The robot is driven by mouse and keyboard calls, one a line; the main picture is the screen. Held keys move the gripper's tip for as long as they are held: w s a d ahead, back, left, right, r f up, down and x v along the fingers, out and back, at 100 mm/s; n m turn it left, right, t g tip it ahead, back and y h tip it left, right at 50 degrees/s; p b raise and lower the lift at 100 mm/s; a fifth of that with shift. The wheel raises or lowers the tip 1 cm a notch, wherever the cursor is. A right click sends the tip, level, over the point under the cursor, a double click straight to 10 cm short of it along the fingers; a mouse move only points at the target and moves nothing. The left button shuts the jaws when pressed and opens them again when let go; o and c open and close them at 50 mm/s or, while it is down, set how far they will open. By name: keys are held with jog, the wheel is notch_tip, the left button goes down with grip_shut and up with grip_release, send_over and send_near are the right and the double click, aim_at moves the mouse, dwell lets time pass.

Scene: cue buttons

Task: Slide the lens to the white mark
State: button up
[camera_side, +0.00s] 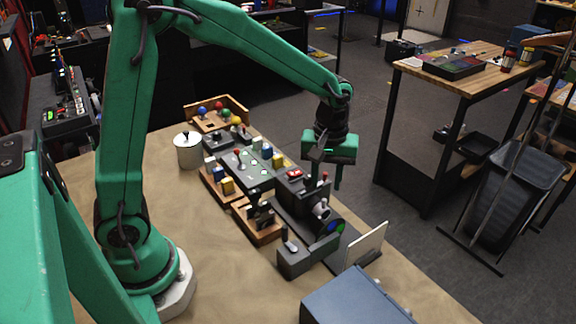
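My gripper (326,178) hangs below the green wrist, fingers pointing down, over the far right side of the cluster of devices. Its two dark fingers look apart, with nothing clearly held between them. Below it is a dark device with a pale cylindrical part (321,209) that may be the lens. A dark disc with green and blue patches (335,227) sits just in front of it. A white upright panel (367,245) stands to the right on a dark base. I cannot make out a white mark on the rail, and contact between gripper and lens cannot be told.
A grey box (355,298) stands at the near right. A dark lever block (293,256), a wooden tray with switches (258,222), a panel with a red-knobbed stick (240,165) and a white canister (188,150) crowd the table. The left tabletop (215,265) is clear.

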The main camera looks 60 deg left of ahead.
aim_at(324, 199)
jog(key=shift+f, duration=2.7)
jog(key=shift+c, duration=0.2)
grip_shut()
